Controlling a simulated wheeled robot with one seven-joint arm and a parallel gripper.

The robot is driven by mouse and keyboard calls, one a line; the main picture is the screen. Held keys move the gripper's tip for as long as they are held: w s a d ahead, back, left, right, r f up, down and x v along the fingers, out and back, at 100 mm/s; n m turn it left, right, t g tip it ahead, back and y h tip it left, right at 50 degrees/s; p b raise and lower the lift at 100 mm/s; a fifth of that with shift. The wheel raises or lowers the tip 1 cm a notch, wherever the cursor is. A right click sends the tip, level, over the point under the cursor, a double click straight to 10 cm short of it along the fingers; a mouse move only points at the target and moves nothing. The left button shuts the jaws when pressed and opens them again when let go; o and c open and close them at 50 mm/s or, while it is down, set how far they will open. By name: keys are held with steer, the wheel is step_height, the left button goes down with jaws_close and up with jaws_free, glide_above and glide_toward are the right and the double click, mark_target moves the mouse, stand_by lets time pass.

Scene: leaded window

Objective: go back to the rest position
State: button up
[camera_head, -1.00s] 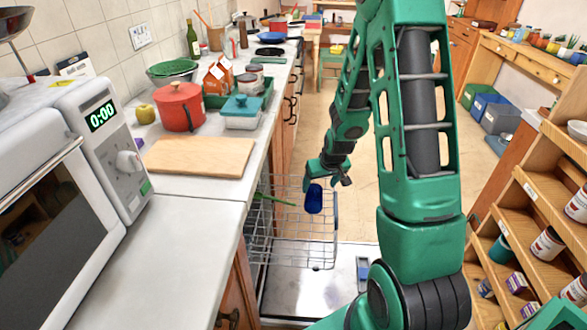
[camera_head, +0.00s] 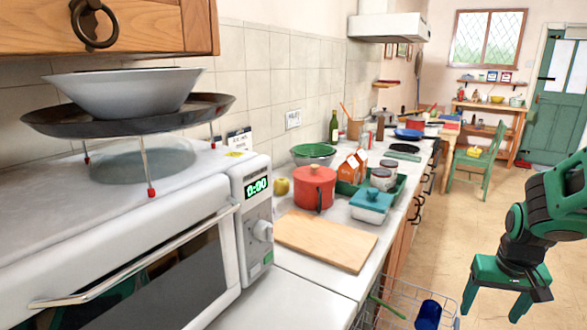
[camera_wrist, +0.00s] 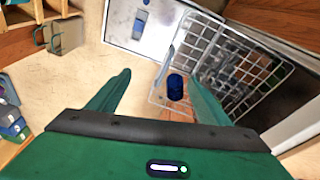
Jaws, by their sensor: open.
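My gripper (camera_head: 493,305) is at the lower right of the head view, with its green fingers spread and pointing down. In the wrist view my gripper (camera_wrist: 155,95) shows both fingers apart, with nothing held between them. A dark blue cup (camera_head: 428,315) sits in the wire dish rack (camera_head: 405,295) below and left of my gripper. The cup also shows in the wrist view (camera_wrist: 176,87), beyond the fingers at the edge of the rack (camera_wrist: 235,65). I see a gap between the gripper and the cup in the head view.
The counter at left holds a microwave (camera_head: 130,235), a wooden board (camera_head: 325,240), a red pot (camera_head: 314,188) and a teal-lidded box (camera_head: 371,204). A green chair (camera_head: 475,160) stands farther back. The tiled floor (camera_head: 440,230) between counter and arm is clear.

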steer(key=s+a+r+m+g, duration=0.1)
steer(key=s+r, duration=0.3)
steer(key=s, duration=0.4)
steer(key=s+a+r+m+y, duration=0.1)
steer(key=s+a+r, duration=0.2)
steer(key=s, duration=0.6)
steer(key=shift+a+r+g+y, duration=0.25)
steer(key=shift+r+g+y, duration=0.05)
steer(key=shift+r+g, duration=0.1)
